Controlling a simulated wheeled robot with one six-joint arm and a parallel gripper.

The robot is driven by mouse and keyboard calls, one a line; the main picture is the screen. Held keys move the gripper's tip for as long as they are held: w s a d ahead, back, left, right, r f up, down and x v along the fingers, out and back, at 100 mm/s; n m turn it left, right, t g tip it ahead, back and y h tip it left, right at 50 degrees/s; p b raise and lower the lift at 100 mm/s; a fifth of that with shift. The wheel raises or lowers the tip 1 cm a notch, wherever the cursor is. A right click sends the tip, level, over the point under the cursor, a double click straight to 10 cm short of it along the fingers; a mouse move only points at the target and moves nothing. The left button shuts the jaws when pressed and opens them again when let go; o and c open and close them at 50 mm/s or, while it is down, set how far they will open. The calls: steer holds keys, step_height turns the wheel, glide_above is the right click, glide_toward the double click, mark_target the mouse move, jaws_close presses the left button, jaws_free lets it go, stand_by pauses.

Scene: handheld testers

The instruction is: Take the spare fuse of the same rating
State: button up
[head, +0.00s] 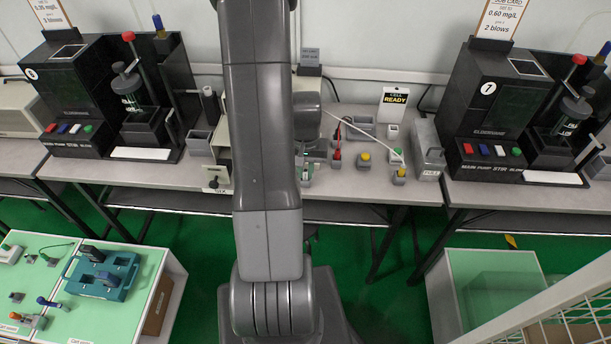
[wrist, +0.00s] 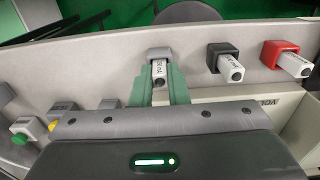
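In the wrist view, a white fuse-like body with a grey square end (wrist: 159,53) stands at the centre, with small dark lettering that I cannot read surely. My gripper (wrist: 160,84) has its green fingers on either side of this white body. I cannot tell whether they press on it. To its right are two similar white pieces, one with a black square end (wrist: 224,59) and one with a red square end (wrist: 285,58). Their lettering is too small to read.
Yellow-topped and green-topped parts (wrist: 22,138) are at left. In the head view, black testers (head: 490,100) flank the bench, and a green-topped cart (head: 130,260) stands lower left.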

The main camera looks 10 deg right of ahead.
jaws_close()
